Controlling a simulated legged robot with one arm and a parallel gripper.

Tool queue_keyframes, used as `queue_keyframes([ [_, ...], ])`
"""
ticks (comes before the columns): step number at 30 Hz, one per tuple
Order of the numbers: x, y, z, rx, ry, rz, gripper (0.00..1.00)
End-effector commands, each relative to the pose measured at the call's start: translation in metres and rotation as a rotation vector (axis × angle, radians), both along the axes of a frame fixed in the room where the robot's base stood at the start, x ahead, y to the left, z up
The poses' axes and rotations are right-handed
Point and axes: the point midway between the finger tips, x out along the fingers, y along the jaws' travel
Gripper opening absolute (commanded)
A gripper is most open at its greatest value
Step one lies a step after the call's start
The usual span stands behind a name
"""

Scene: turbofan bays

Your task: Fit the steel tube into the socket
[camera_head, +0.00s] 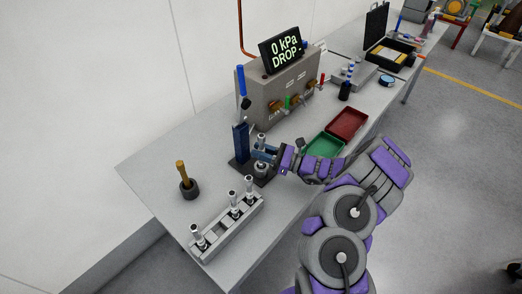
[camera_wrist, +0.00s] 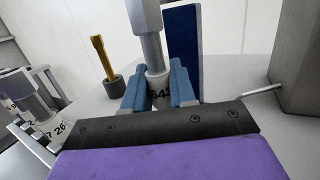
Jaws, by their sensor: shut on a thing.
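A steel tube (camera_head: 261,140) stands upright in my gripper (camera_head: 263,154) in the head view. The wrist view shows the blue fingers of my gripper (camera_wrist: 158,95) shut on both sides of the tube (camera_wrist: 148,32), around a pale band with dark digits. A round grey socket (camera_head: 261,171) sits on the dark base of the blue press stand, just below my gripper. I cannot tell whether the tube's lower end touches the socket, as the fingers hide it.
The blue stand (camera_head: 240,142) with its lever rises close to my gripper. A grey rack (camera_head: 222,236) holds several similar tubes in front. A wooden-handled tool (camera_head: 181,173) stands at left. Behind are a grey test box (camera_head: 275,95), a green tray (camera_head: 323,145) and a red tray (camera_head: 347,123).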

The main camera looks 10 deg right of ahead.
Motion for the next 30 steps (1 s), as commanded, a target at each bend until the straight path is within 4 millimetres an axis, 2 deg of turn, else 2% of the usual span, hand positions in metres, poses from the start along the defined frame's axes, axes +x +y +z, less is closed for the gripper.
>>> queue_keyframes([
  [28, 0.000, 0.000, -0.021, -0.001, -0.001, 0.001, 0.00],
  [29, 0.000, 0.000, -0.021, -0.001, -0.001, 0.001, 0.26],
  [30, 0.000, 0.000, -0.021, -0.001, -0.001, 0.001, 0.30],
])
